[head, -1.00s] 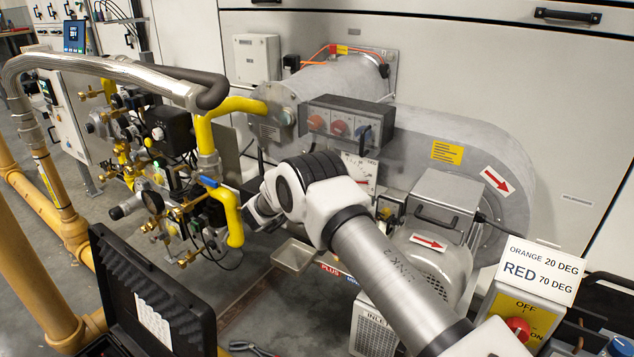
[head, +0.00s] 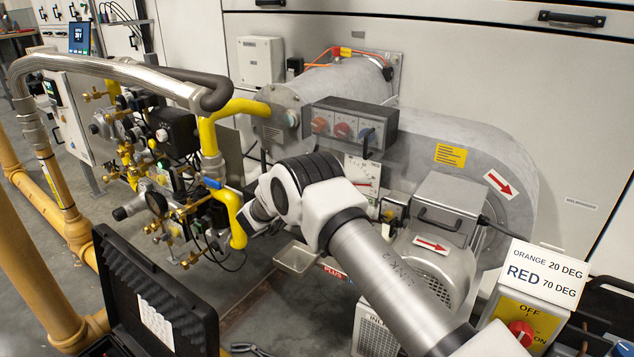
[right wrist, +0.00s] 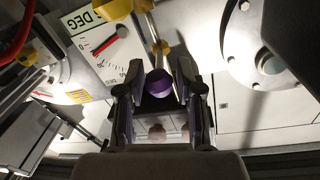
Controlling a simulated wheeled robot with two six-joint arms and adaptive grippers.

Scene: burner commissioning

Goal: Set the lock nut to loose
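A purple knob-like piece (right wrist: 159,83) on the end of a brass rod (right wrist: 155,38) shows between my right fingers in the right wrist view. I cannot tell for sure whether it is the lock nut. My right gripper (right wrist: 157,88) is open, with a gap on each side of the purple piece. A white degree dial (right wrist: 92,42) with a red pointer stands just left of it. In the head view my right gripper (head: 250,218) is beside the yellow gas pipe, and my own arm hides what lies behind it. My left gripper is not in view.
A yellow pipe (head: 237,215) and the gas valve train (head: 160,190) are close left of my right gripper. The grey burner housing (head: 445,135) is behind my arm. An open black case (head: 150,300) and a metal tray (head: 296,257) are below.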

